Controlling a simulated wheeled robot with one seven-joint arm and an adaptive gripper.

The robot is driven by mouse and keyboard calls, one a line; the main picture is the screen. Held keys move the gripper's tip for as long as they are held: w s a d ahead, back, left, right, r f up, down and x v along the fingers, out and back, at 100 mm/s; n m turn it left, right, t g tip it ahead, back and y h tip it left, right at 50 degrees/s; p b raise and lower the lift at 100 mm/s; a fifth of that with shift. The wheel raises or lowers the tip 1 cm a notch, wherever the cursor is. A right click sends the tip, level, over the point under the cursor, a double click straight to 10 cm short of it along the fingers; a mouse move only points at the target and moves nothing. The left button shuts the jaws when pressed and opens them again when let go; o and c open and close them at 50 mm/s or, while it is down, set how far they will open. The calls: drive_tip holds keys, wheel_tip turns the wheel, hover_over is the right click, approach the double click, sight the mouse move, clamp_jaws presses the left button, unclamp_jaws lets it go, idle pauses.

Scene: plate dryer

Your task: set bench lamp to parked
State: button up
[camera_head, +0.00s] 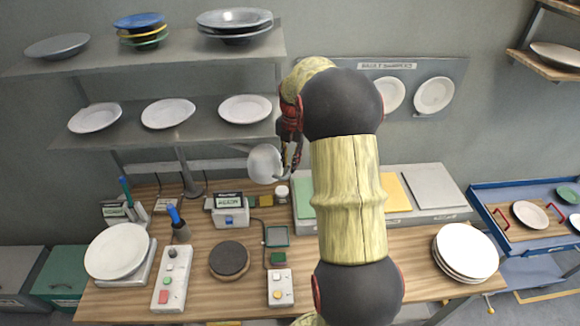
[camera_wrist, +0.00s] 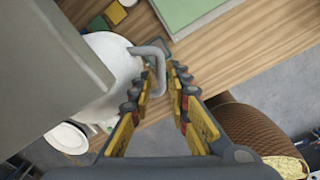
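The bench lamp seems to be the round white head (camera_head: 264,163) above the back of the workbench in the head view. A bent grey handle sticks out from its right side. The wrist view shows the white head (camera_wrist: 105,75) at the left, partly hidden by a large grey surface, and the handle (camera_wrist: 160,68) reaching between my fingers. My gripper (camera_wrist: 164,76) is open around the handle, with a gap visible on each side. In the head view my gripper (camera_head: 291,160) points down beside the lamp, partly hidden by my arm.
Plate shelves (camera_head: 180,136) stand close at the left of my gripper. The wooden workbench (camera_head: 205,265) below holds switch boxes, a round dark pad (camera_head: 229,259), a white plate (camera_head: 117,251), coloured panels (camera_head: 397,195) and a plate stack (camera_head: 465,252). A blue cart (camera_head: 530,240) stands right.

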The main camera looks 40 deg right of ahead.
wheel_tip(320, 180, up, 10)
drive_tip(key=shift+s+f, duration=0.2)
idle(0.6)
drive_tip(key=s+a+f+m+t+b, duration=0.1)
drive_tip(key=s+a+f+m+b, duration=0.4)
drive_tip(key=a, duration=0.7)
drive_tip(key=s+a+f+m+t+b, duration=0.2)
drive_tip(key=s+a+f+m+b, duration=0.4)
drive_tip(key=s+a+m+b, duration=0.3)
drive_tip(key=s+a+f+m+t+b, duration=0.2)
drive_tip(key=s+a+f+m+b, duration=0.3)
drive_tip(key=a, duration=0.9)
drive_tip(key=shift+s+a+f+m+b, duration=0.3)
drive_tip(key=shift+s+m+b, duration=0.75)
drive_tip(key=shift+m+b, duration=0.45)
